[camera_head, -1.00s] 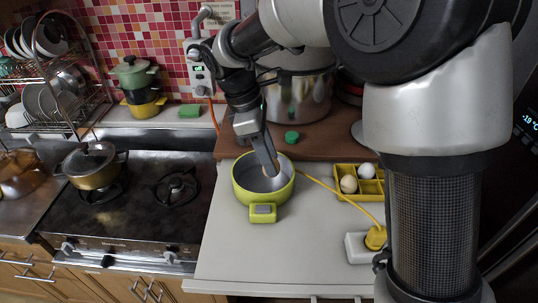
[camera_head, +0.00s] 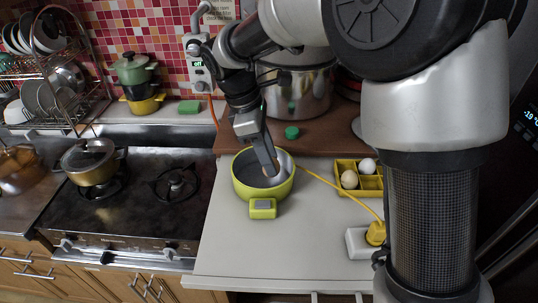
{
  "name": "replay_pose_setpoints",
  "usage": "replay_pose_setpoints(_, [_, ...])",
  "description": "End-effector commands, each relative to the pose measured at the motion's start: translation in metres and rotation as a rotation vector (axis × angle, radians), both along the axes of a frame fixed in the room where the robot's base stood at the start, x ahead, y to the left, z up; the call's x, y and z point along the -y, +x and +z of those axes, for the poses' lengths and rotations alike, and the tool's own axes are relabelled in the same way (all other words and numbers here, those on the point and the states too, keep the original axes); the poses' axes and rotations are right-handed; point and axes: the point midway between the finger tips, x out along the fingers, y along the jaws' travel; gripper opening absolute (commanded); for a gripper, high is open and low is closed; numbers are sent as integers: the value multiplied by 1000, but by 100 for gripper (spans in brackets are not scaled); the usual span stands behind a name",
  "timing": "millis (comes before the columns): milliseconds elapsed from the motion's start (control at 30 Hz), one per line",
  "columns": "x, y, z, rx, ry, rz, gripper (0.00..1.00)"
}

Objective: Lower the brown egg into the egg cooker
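The egg cooker (camera_head: 240,190) is a lime-green round pot with a grey inside and a small control box at its front, standing on the pale counter. My gripper (camera_head: 272,166) points down into its open top, with the fingertips inside the rim. A small brown patch of the brown egg (camera_head: 277,167) shows at the fingertips; the near finger hides most of it. The gripper looks shut on the egg. Whether the egg touches the cooker's bottom is hidden.
A yellow egg tray (camera_head: 345,163) holds a white egg (camera_head: 367,166) and a cream egg (camera_head: 349,180) to the right. A yellow cord runs from the cooker to a white socket block (camera_head: 358,244). A large steel pot (camera_head: 305,95) stands behind. The front counter is clear.

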Motion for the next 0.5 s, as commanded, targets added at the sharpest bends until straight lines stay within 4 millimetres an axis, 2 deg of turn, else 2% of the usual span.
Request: replay_pose_setpoints(500, [0,0,-8,0,0,0,27])
